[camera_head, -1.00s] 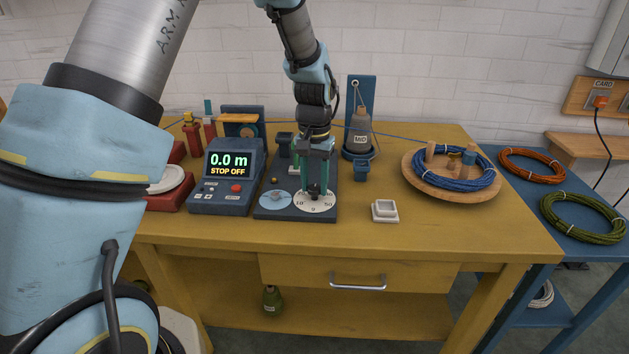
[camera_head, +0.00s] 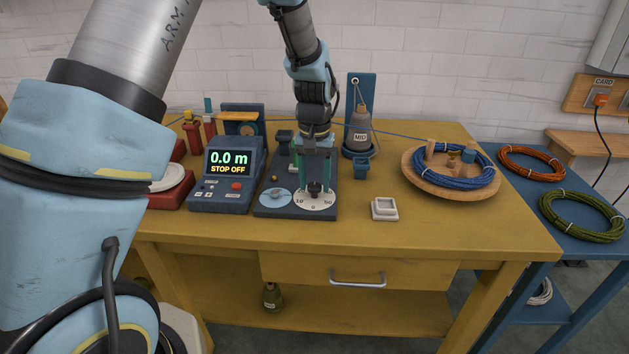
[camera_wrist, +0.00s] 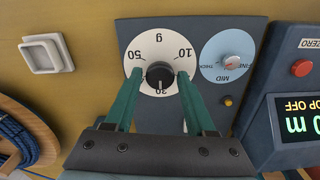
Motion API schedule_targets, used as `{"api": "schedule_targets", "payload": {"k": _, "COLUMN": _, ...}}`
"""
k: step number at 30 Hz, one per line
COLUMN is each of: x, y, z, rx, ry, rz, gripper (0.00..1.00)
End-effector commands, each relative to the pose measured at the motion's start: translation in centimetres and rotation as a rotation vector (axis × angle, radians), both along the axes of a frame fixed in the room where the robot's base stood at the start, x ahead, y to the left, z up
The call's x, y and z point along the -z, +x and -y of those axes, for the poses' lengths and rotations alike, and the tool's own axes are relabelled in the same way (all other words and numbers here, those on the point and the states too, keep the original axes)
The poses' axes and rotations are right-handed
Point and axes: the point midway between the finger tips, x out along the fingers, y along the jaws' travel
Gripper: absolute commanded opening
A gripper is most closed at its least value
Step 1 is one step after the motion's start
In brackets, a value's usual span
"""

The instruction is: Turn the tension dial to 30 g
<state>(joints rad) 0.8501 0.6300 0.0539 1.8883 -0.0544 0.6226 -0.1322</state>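The tension dial is a white round scale (camera_wrist: 149,48) marked 10, 30, 50 and g, with a black knob (camera_wrist: 160,75) at its centre. In the head view the dial (camera_head: 314,206) is at the front right of the dark panel, partly hidden by my gripper (camera_head: 314,186). In the wrist view my gripper (camera_wrist: 160,74) has its two green fingers on either side of the knob, with a small gap at each side. The 30 is at the wrist-view bottom of the scale, beside the knob. I cannot clearly tell where the knob's pointer aims.
A smaller blue dial (camera_wrist: 230,56) marked THICK, MID and FINE sits beside it. The meter (camera_head: 229,177) reads 0.0 m, STOP OFF. The table front is clear.

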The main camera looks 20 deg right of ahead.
Motion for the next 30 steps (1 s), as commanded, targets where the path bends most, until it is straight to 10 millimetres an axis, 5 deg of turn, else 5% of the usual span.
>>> {"api": "schedule_targets", "payload": {"k": 4, "x": 0.0, "y": 0.0, "z": 0.0, "rx": 0.000, "ry": 0.001, "rz": -0.001, "gripper": 0.73}}
{"api": "schedule_targets", "payload": {"k": 14, "x": -0.4, "y": 0.0, "z": 0.0, "rx": 0.001, "ry": 0.000, "rz": 0.000, "gripper": 0.74}}
{"api": "schedule_targets", "payload": {"k": 30, "x": -9.4, "y": 0.0, "z": 0.0, "rx": 0.001, "ry": -0.002, "rz": 0.001, "gripper": 0.74}}
